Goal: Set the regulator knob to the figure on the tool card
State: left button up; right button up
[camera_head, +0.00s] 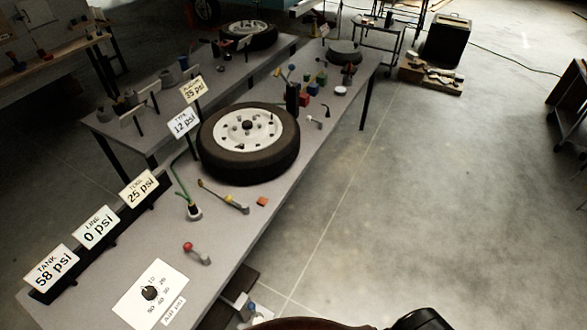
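The regulator knob (149,293) is a small dark knob on a white dial plate (130,309) at the near end of the long grey bench. Figures ring the knob, among them 10, 30 and 40; its pointer direction is too small to tell. The tool card (139,189) stands on the bench's left edge and reads 25 psi. The line card (96,227) beside it reads 0 psi, and the tank card (51,267) reads 58 psi. Neither gripper's fingers show in the head view.
A lever with a red ball (188,246) stands just beyond the plate. Farther along are a yellow-and-grey lever (223,197), an orange block (262,201) and a wheel (248,142). Other cards read 12 psi (185,123) and 35 psi (191,89).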

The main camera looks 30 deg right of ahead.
aim_at(149, 292)
jog(key=u, duration=2.5)
jog(key=k, duration=1.1)
jog(key=z, duration=1.95)
jog(key=i, duration=0.5)
jog(key=u, duration=0.05)
